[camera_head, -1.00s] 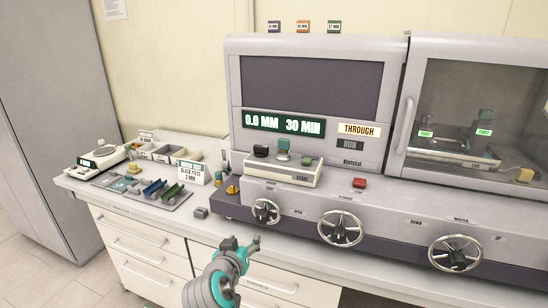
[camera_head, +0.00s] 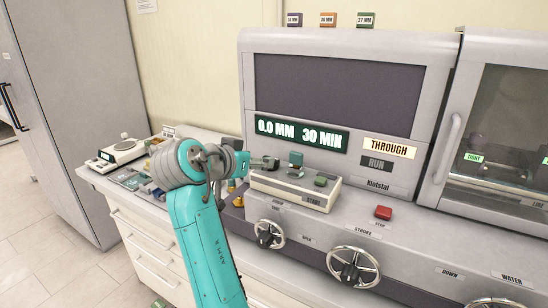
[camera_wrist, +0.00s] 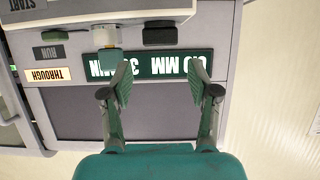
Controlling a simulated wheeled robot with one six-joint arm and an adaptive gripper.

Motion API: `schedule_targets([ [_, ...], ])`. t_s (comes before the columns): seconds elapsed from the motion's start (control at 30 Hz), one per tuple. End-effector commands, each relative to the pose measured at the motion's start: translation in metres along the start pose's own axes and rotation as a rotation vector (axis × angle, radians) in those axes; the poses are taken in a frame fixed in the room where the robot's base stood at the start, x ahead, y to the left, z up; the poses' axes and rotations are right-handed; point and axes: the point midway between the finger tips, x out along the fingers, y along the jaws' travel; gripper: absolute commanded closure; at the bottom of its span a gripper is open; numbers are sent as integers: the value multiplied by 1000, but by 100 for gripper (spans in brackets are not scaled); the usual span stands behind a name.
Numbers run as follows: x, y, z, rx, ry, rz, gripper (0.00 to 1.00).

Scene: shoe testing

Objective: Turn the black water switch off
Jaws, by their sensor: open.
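The WATER label (camera_head: 513,278) is on the lower right of the grey machine, above a dark-spoked handwheel (camera_head: 497,303) cut off by the bottom edge. A black block (camera_head: 271,163) sits at the left end of the pale box on the machine's ledge. The black block also shows in the wrist view (camera_wrist: 160,34). I cannot tell which part is the water switch. My gripper (camera_head: 248,166) is open, close to the left end of the box. In the wrist view, my gripper (camera_wrist: 160,76) is empty, its tips apart from the black block.
The pale box (camera_head: 290,188) also carries a grey-teal block (camera_head: 296,159) and a green button (camera_head: 320,181). A red stop button (camera_head: 383,213) and another handwheel (camera_head: 353,267) lie to the right. My arm covers part of the left counter with its scale (camera_head: 122,150).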

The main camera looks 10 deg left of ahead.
Motion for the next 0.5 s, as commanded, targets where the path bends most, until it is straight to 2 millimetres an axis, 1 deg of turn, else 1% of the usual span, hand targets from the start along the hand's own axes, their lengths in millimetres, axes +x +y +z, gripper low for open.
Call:
schedule_targets([
  [0.03, 10, 1, 0, -1, 0, 3, 40],
  [0.1, 23, 1, 0, -1, -1, 3, 40],
  [0.3, 57, 1, 0, 0, -1, 2, 40],
  [0.5, 77, 1, 0, -1, 1, 1, 40],
])
